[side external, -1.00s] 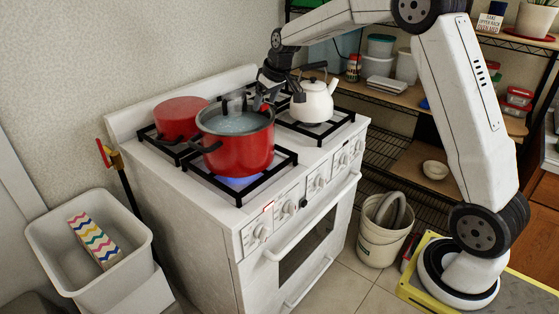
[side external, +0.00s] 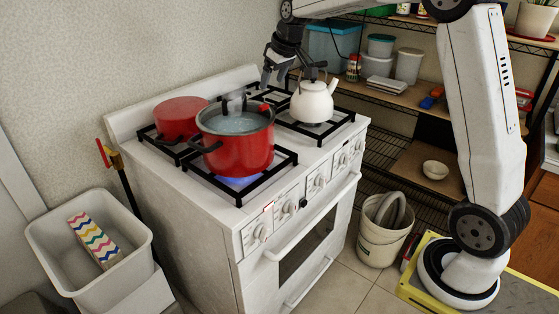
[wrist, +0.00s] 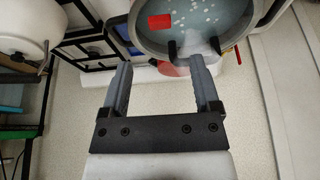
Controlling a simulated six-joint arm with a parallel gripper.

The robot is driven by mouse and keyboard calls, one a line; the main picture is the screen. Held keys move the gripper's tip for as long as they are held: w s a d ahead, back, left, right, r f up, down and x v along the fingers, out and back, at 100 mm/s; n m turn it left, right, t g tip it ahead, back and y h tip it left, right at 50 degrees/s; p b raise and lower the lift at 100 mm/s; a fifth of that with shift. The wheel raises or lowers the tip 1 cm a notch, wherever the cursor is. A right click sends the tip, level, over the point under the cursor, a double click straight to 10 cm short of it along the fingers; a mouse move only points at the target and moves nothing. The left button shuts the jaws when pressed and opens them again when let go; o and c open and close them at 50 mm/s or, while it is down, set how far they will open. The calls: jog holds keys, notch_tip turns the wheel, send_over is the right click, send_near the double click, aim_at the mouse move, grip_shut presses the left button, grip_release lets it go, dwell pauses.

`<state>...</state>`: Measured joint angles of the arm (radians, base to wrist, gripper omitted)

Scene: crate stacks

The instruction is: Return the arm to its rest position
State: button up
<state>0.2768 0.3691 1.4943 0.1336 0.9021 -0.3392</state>
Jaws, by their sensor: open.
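My gripper (side external: 276,78) is open and empty, above the back of the stove, between the large red pot and the white kettle. Its two fingers also show in the wrist view (wrist: 163,98), spread apart with nothing between them. The red pot (side external: 238,152) sits on the front left burner over a blue flame. The pot holds cloudy liquid, and in the wrist view a red piece (wrist: 160,21) and small pale bits show in it. The gripper is apart from the pot.
The white kettle (side external: 313,101) stands on a right burner, close to my gripper. A smaller red pot (side external: 180,118) is at the back left. Shelves (side external: 400,95) with containers stand behind. A bucket (side external: 382,232) and a grey bin (side external: 60,262) are on either side of the stove.

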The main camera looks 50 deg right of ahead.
jog(key=s+a+f, duration=0.4)
jog(key=s+f, duration=0.2)
jog(key=s, duration=0.2)
jog(key=s+a+f+g, duration=0.1)
jog(key=s+a+f, duration=0.3)
jog(key=s, duration=0.4)
jog(key=s+a+f+g, duration=0.1)
jog(key=s+a+f, duration=0.4)
jog(key=s+f, duration=0.2)
jog(key=shift+s+f, duration=0.35)
jog(key=shift+s, duration=0.5)
